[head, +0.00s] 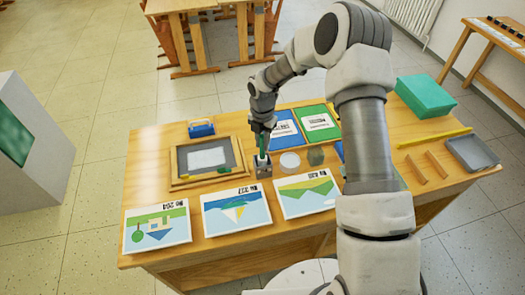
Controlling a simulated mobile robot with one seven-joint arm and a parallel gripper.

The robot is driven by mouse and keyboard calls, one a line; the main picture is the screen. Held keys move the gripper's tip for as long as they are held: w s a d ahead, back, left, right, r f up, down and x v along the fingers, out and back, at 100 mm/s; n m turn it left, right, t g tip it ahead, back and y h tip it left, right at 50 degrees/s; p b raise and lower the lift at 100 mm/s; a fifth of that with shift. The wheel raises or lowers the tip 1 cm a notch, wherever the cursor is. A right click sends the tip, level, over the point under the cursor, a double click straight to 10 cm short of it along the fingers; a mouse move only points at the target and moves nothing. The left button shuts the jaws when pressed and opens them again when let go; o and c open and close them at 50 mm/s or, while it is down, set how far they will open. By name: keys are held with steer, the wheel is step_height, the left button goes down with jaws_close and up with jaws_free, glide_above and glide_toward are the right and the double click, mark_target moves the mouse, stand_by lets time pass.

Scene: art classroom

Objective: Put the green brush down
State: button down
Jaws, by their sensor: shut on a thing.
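My gripper (262,146) is above the middle of the wooden table (230,245), its fingers pointing down. It is shut on the green brush (261,155), which is mostly hidden by the fingers; a short pale and green part shows below them. The brush looks about upright. Its lower end is at a small grey holder (264,172), and I cannot tell whether it is inside the holder or just above it.
A framed board (181,181) lies left of the holder, a round white dish (290,162) right of it. Three pictures (236,210) line the front edge. Blue (283,127) and green (318,122) folders lie behind. A green box (424,97) and grey tray (474,153) are at right.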

steer(key=shift+f, duration=1.95)
steer(key=shift+f, duration=0.15)
steer(key=c, duration=0.7)
jaws_free()
steer(key=shift+c, duration=0.2)
